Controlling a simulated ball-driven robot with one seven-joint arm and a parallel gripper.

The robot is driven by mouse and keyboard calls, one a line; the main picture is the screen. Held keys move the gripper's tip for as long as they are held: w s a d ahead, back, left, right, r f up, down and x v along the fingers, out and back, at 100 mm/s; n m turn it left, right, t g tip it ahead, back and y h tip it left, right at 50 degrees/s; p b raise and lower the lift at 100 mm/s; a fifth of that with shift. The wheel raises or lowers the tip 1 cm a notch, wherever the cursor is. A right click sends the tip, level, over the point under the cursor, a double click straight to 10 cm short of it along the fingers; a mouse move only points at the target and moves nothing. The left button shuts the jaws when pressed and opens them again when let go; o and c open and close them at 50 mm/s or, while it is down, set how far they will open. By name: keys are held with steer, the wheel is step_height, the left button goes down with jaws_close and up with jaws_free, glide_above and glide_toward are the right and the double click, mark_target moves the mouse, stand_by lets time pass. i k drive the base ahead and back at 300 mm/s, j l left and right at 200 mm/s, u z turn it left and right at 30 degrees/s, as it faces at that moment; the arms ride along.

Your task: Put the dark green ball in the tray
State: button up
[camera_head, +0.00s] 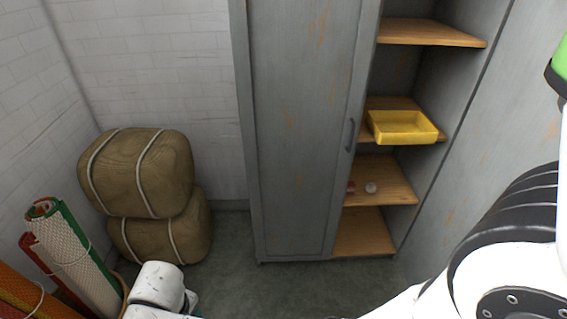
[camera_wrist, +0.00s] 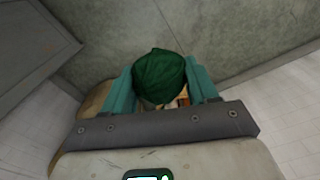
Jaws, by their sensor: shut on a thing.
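The dark green ball (camera_wrist: 160,76) is a wound skein of wool, held between the teal fingers of my gripper (camera_wrist: 163,88) in the wrist view. My gripper is shut on it, with a finger on each side. In the head view the ball and the fingertips are hidden; only the white end of my arm shows low in the picture. The yellow tray (camera_head: 403,139) stands on a wooden shelf in the grey cabinet, well away from my gripper. Its visible inside looks empty.
The grey cabinet door (camera_head: 300,130) covers the left of the shelves. A small pale ball (camera_head: 370,188) and a reddish one (camera_head: 351,187) lie on a lower shelf (camera_head: 390,170). Tied bales (camera_head: 137,172) and rolled rugs (camera_head: 72,255) stand at left.

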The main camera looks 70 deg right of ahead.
mark_target(400, 127)
steer(key=i+j+u, duration=0.1)
steer(key=i+j+z, duration=0.15)
steer(key=z, duration=0.2)
steer(key=i+j+z, duration=0.1)
steer(key=z, duration=0.25)
steer(key=j+z, duration=0.35)
steer(key=i+l, duration=0.05)
